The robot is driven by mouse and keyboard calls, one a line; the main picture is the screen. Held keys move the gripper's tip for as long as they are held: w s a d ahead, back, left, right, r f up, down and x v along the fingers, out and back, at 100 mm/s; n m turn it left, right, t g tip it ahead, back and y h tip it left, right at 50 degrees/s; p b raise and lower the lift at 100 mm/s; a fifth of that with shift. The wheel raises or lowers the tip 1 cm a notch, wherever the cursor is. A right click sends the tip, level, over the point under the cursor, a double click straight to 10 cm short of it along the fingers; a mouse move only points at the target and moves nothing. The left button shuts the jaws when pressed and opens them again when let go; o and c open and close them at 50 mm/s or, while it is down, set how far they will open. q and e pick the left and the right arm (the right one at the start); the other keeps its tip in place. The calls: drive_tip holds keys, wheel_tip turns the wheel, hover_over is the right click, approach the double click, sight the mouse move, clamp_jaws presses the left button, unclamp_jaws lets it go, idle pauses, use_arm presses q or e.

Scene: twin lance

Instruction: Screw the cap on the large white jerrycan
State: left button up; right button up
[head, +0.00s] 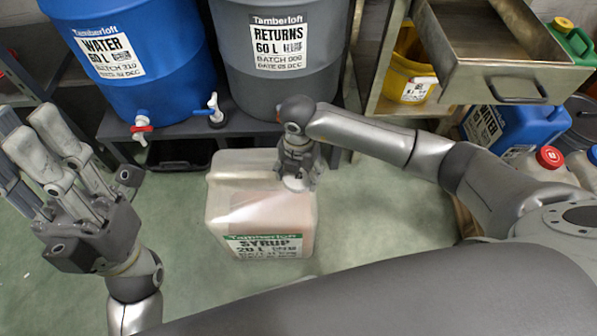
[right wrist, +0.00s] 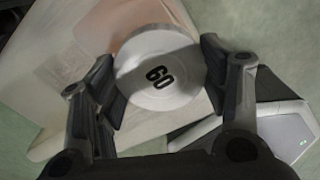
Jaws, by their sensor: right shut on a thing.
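The large white jerrycan (head: 262,212), labelled SYRUP 20 L, stands upright on the green floor. It is translucent, with reddish content showing through. My right gripper (head: 297,172) is above its right top side. It is shut on a round white cap (head: 296,184); in the right wrist view the cap (right wrist: 160,72) is marked 60 and sits between both fingers. The jerrycan top (right wrist: 85,75) shows behind it. The neck is hidden under the cap, so I cannot tell how they meet. My left gripper (head: 45,140) is raised at the left, open and empty, away from the jerrycan.
A blue WATER drum (head: 135,60) and a grey RETURNS drum (head: 283,75) stand on a dark low stand behind the jerrycan. At the right are a metal drawer (head: 515,75), a blue canister (head: 500,125) and a red-capped can (head: 545,165). The floor left of the jerrycan is clear.

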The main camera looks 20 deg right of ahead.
drive_tip(key=shift+f, duration=0.2)
drive_tip(key=o, duration=1.2)
drive_tip(key=shift+a+r, duration=0.1)
drive_tip(key=c, duration=1.2)
